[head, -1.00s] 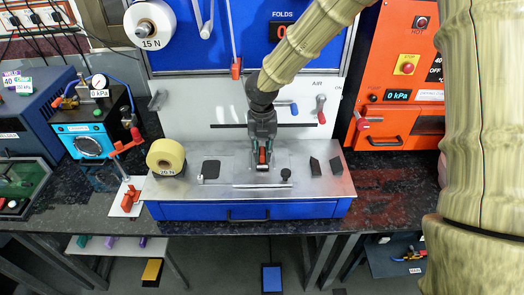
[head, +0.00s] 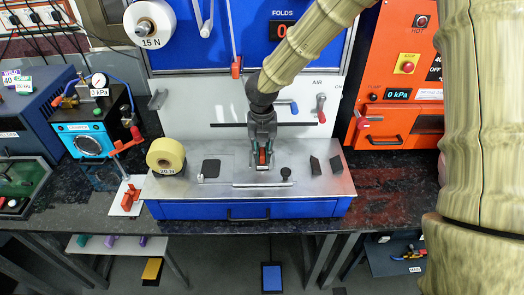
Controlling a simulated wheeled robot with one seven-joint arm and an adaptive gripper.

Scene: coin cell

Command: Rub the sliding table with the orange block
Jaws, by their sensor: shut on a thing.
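My gripper (head: 262,158) points down over the metal worktop of the blue-fronted bench, at its middle. Its fingers are shut on a small orange-red block (head: 263,157), mostly hidden between them. The block is low, at or just above the flat plate that seems to be the sliding table (head: 228,176); I cannot tell whether it touches. A dark square patch (head: 211,168) lies left of my gripper. A thin bar (head: 262,185) and a black knob (head: 286,173) are at the front.
A yellow roll (head: 165,156) stands at the worktop's left. The front right of the worktop is clear.

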